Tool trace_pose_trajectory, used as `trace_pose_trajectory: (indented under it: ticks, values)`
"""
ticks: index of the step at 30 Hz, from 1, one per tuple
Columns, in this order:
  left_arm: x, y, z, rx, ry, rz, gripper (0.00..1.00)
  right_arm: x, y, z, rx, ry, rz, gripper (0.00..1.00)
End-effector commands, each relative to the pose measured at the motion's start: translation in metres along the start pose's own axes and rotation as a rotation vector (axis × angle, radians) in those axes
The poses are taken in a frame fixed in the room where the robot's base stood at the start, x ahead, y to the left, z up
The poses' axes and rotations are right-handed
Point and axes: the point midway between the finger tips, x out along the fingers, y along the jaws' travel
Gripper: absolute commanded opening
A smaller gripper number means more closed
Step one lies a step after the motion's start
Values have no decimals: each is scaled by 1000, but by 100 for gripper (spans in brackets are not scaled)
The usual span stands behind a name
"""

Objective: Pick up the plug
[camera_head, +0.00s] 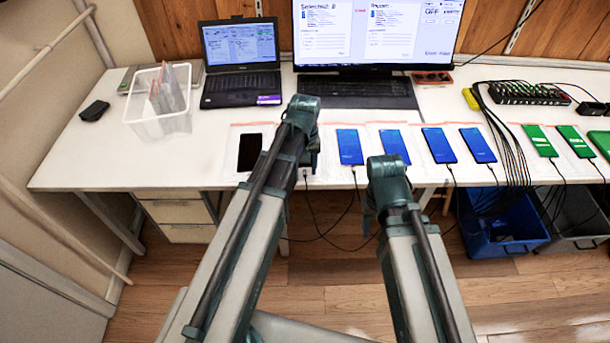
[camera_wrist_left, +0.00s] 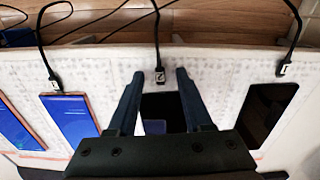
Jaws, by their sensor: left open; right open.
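In the left wrist view, a small plug (camera_wrist_left: 159,76) on a black cable lies on the white mat at the table edge. It sits between the fingertips of my open left gripper (camera_wrist_left: 157,74), apart from both as far as I can tell. A dark phone (camera_wrist_left: 160,103) lies just beyond it, partly hidden by the gripper body. In the head view my left gripper (camera_head: 312,158) is over the table's front edge, partly hidden by its arm. My right gripper (camera_head: 369,206) is mostly hidden behind its arm, near the table's front edge; its fingers are not clear.
Two other plugs (camera_wrist_left: 54,84) (camera_wrist_left: 284,69) lie on either side by a blue phone (camera_wrist_left: 70,118) and a dark phone (camera_wrist_left: 266,112). Several blue and green phones line the table (camera_head: 90,165). A laptop (camera_head: 240,60), a clear bin (camera_head: 160,103) and a monitor (camera_head: 375,35) stand behind.

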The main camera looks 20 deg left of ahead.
Motion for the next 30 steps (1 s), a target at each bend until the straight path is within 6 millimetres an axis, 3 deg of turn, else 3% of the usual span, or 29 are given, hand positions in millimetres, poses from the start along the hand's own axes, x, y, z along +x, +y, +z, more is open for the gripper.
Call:
trace_pose_trajectory:
  ticks: [12, 21, 30]
  values:
    - [5, 0, 0, 0, 0, 0, 50, 5, 0, 0, 0, 0, 0, 50]
    - [4, 0, 0, 0, 0, 0, 0, 4, 0, 0, 0, 0, 0, 50]
    - [4, 0, 0, 0, 0, 0, 0, 4, 0, 0, 0, 0, 0, 50]
